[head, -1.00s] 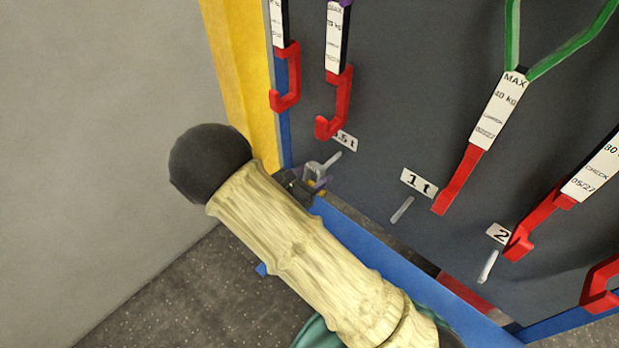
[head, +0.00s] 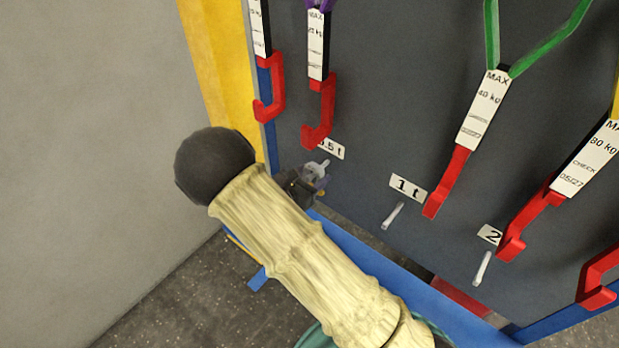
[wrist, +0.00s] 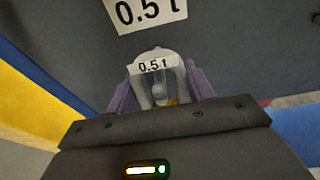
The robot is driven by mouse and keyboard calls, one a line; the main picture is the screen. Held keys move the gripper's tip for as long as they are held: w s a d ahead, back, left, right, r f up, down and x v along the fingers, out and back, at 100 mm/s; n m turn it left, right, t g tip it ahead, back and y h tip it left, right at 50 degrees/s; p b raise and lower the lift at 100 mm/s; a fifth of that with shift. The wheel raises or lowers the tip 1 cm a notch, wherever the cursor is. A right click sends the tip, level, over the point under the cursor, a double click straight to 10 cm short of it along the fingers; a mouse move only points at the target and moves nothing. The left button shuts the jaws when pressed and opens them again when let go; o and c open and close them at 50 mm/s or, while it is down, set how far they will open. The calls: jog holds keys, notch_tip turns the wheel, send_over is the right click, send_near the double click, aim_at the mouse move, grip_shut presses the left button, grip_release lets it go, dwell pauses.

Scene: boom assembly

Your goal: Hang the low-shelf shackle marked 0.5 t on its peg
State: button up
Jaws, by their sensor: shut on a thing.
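My gripper (wrist: 163,92) is shut on the grey shackle (wrist: 140,92), which carries a white 0.5 t tag (wrist: 153,66). Its purple fingers stand on either side of the shackle. In the head view the shackle (head: 316,171) is at the 0.5 t peg (head: 325,163), under the board's 0.5 t label (head: 331,149). The wrist view also shows that board label (wrist: 150,12) just above the shackle. I cannot tell whether the shackle is around the peg or only in front of it. My arm hides part of the gripper in the head view.
Red hooks (head: 318,120) on straps hang close above the 0.5 t peg. The 1 t peg (head: 392,215) and the 2 peg (head: 482,268) to the right are bare. A yellow post (head: 215,75) and blue frame edge (head: 267,125) border the dark board.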

jog(key=shift+w+d+f+b, duration=0.25)
jog(key=shift+w+f+b, duration=0.15)
jog(key=shift+f, duration=0.2)
dwell(0.3)
jog(key=o, duration=1.3)
jog(key=shift+o, duration=0.2)
jog(key=v, duration=1.7)
jog(key=shift+s, duration=0.2)
jog(key=shift+w+a+f, duration=0.1)
